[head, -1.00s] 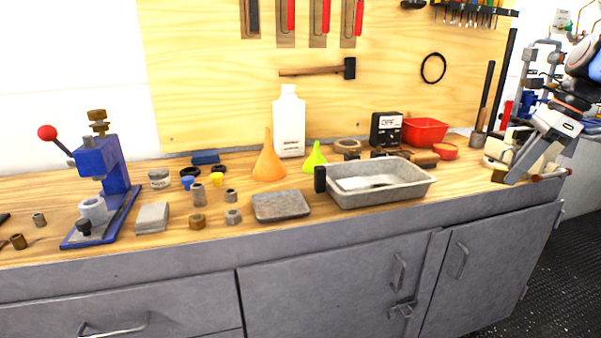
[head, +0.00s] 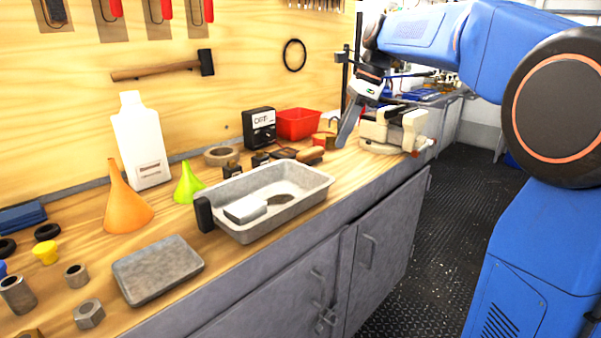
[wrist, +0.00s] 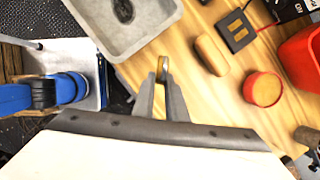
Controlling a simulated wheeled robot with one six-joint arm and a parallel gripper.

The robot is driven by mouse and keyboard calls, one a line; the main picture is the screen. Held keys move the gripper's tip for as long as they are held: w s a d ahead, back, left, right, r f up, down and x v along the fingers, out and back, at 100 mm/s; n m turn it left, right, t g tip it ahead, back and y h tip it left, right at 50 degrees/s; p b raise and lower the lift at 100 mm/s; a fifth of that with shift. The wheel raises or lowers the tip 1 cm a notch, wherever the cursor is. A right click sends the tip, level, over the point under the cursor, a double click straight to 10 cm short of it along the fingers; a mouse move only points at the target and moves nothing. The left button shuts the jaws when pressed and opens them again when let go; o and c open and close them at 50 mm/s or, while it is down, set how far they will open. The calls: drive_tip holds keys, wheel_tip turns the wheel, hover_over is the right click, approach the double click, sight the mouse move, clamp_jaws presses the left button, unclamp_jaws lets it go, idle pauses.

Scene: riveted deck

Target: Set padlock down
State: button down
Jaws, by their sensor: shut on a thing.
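My gripper (wrist: 162,90) is shut on a small brass-and-grey thing, which I take to be the padlock (wrist: 162,68). Only its narrow edge shows between the fingertips, so its shape is unclear. In the wrist view it is over the wooden worktop, just below the grey tray's edge in the picture. In the head view my gripper (head: 343,138) points down at the worktop's right part, just left of the cream vise (head: 392,131). The padlock cannot be made out clearly there.
A grey metal tray (head: 318,188) stands at the front edge. A red bin (head: 298,124), a red round tin (wrist: 262,90), a wooden-handled brush (head: 310,155) and a black meter (head: 259,128) stand near my gripper. Bare wood (wrist: 190,75) shows beside my fingers.

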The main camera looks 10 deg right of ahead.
drive_tip(key=shift+f, duration=4.75)
drive_tip(key=shift+f, duration=0.1)
drive_tip(key=c, duration=1.8)
unclamp_jaws()
drive_tip(key=shift+o, duration=0.2)
drive_tip(key=v, duration=1.2)
drive_tip(key=s+f+n+t+h, duration=0.1)
drive_tip(key=s+f+n, duration=0.5)
drive_tip(key=s, duration=0.5)
drive_tip(key=s+f+n+t+h, duration=0.1)
drive_tip(key=s+f+n, duration=0.6)
drive_tip(key=s+f, duration=0.3)
drive_tip(key=s+d+f+n+t+h, duration=0.1)
drive_tip(key=s+f+n+t+h, duration=0.1)
drive_tip(key=s+f+n, duration=0.4)
drive_tip(key=s+f, duration=0.2)
drive_tip(key=s, duration=0.3)
drive_tip(key=shift+s+n, duration=0.3)
drive_tip(key=shift+n, duration=0.1)
